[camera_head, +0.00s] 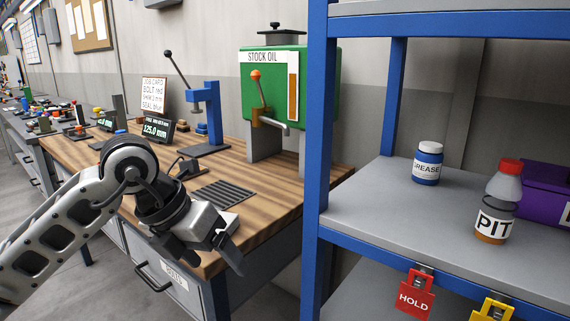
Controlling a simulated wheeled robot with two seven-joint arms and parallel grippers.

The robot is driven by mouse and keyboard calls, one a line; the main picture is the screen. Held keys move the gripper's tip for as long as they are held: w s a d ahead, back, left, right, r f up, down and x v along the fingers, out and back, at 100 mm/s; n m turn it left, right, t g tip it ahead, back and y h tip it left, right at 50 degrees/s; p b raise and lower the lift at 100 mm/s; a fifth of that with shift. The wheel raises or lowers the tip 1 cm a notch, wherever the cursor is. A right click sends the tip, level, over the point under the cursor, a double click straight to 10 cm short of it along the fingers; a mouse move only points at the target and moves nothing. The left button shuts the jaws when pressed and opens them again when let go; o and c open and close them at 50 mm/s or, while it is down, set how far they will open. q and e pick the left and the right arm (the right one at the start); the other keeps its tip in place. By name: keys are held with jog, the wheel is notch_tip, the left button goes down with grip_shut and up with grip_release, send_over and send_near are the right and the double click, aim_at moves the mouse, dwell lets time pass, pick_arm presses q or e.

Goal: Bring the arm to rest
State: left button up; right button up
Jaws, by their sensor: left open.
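My left arm comes in from the left edge, with its grey links over the front left of the wooden workbench. My left gripper (212,258) is open and points down in front of the bench's near edge, above the drawer front. Nothing shows between its fingers. Part of the bench top behind it is hidden by the wrist. My right arm and gripper are not in the picture.
The workbench (285,188) carries a green stock oil tank (325,85), a blue lever press (212,112) and a black grate (222,196).

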pick_arm(q)
jog(key=s+d+r+n+g+h, duration=0.2)
jog(key=s+d+g+h, duration=0.2)
jog(key=s+d+h, duration=0.9)
jog(key=w+a+f+n+t+y, duration=0.45)
jog(key=n+t, duration=0.55)
jog(key=n, duration=0.4)
jog(key=w+a+f+n+t+y, duration=0.3)
jog(key=a+f+n+t, duration=0.25)
jog(key=n+t, duration=0.65)
jog(key=s+a+f+n+g+y, duration=0.2)
jog(key=s+f+n+g, duration=0.3)
jog(key=f, duration=0.5)
jog(key=s+a+f+n+g+y, duration=0.3)
jog(key=s+f+n+g+y, duration=0.1)
jog(key=s+f, duration=0.3)
notch_tip(320, 180, down, 3)
jog(key=shift+a+r+n+g, duration=0.2)
jog(key=shift+n+g, duration=0.3)
jog(key=shift+n, duration=0.2)
